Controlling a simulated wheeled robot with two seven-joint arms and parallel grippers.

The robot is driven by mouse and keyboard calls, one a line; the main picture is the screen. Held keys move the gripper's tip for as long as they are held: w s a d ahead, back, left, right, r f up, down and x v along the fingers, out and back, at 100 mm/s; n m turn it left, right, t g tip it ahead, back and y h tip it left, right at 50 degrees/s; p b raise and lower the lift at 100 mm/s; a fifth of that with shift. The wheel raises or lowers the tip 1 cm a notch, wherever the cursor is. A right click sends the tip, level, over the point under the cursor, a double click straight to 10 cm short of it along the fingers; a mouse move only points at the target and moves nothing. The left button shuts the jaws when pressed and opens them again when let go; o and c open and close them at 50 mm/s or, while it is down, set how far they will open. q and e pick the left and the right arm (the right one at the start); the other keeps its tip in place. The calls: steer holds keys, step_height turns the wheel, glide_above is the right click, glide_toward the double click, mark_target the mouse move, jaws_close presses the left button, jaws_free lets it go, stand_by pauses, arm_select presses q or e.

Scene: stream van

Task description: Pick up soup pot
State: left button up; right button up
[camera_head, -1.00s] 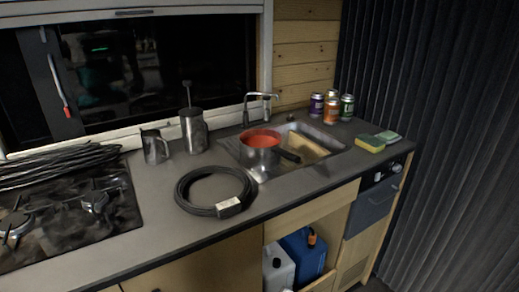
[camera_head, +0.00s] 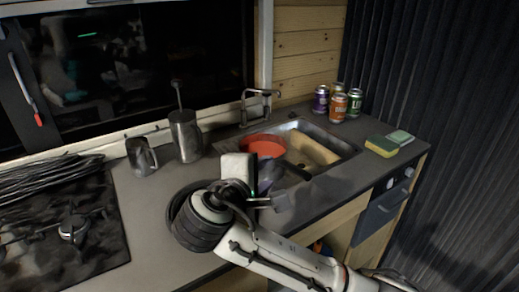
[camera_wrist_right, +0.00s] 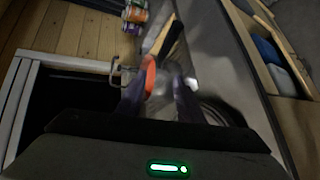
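The soup pot (camera_head: 263,146), with a red-orange inside and a dark handle, stands at the left end of the sink. My right gripper (camera_head: 274,187) is in front of the pot, over the counter, and hides its near side. In the right wrist view the fingers (camera_wrist_right: 160,98) are apart, and the pot's orange rim (camera_wrist_right: 150,74) shows ahead between them. The pot's dark handle (camera_wrist_right: 171,38) points away there. That view is blurred, so I cannot tell whether the fingers touch the pot. My left gripper is not in view.
A faucet (camera_head: 258,100) rises behind the pot. A metal mug (camera_head: 141,157) and a press pot (camera_head: 186,138) stand left.

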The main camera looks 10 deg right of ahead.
mark_target(281, 161)
steer(key=shift+s+d+p+x, duration=0.15)
steer(key=shift+p+x, duration=0.15)
steer(key=shift+x, duration=2.2)
steer(key=shift+s+d+p+x, duration=0.15)
steer(key=shift+p+x, duration=0.15)
steer(key=shift+x, duration=2.15)
steer(key=shift+w+r, duration=0.1)
jaws_close()
steer(key=shift+r, duration=0.25)
